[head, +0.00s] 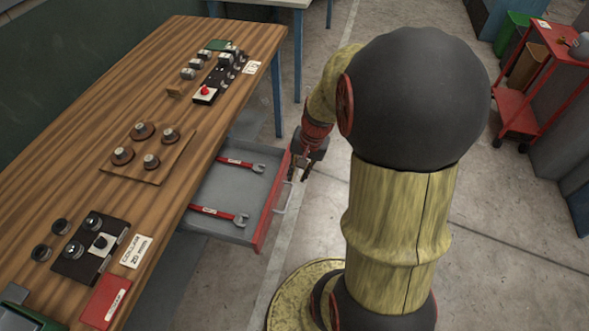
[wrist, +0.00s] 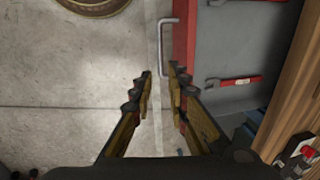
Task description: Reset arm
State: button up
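My arm rises in the middle right of the head view and bends over toward the workbench. My gripper (head: 301,172) hangs beside the red front of the open drawer (head: 228,187), near its far end. In the wrist view my gripper (wrist: 159,75) has its two fingers apart, with floor and part of the drawer's edge between and beyond them. Nothing is held. The drawer's handle (wrist: 162,48) shows just ahead of the fingertips; I cannot tell whether they touch it.
Two red-handled wrenches (head: 220,214) (head: 240,163) lie in the drawer. The wooden workbench (head: 75,160) carries knobs, a red button box (head: 205,94) and a red booklet (head: 105,300). A red cart (head: 530,90) stands at the far right.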

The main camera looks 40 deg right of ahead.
jog(key=s+a+r+n+t, duration=0.1)
jog(key=s+a+r+n, duration=0.1)
jog(key=a+r+n, duration=0.2)
jog(key=s+a+r+n+t, duration=0.1)
jog(key=a+r+n, duration=0.3)
jog(key=a+r, duration=0.6)
jog(key=s+a+r+n+t+h, duration=0.1)
jog(key=s+a+r+n, duration=0.2)
jog(key=a+r, duration=0.3)
jog(key=shift+s+a+r+n+t, duration=0.3)
jog(key=shift+a+r+n, duration=0.15)
jog(key=shift+a, duration=0.3)
dwell(0.4)
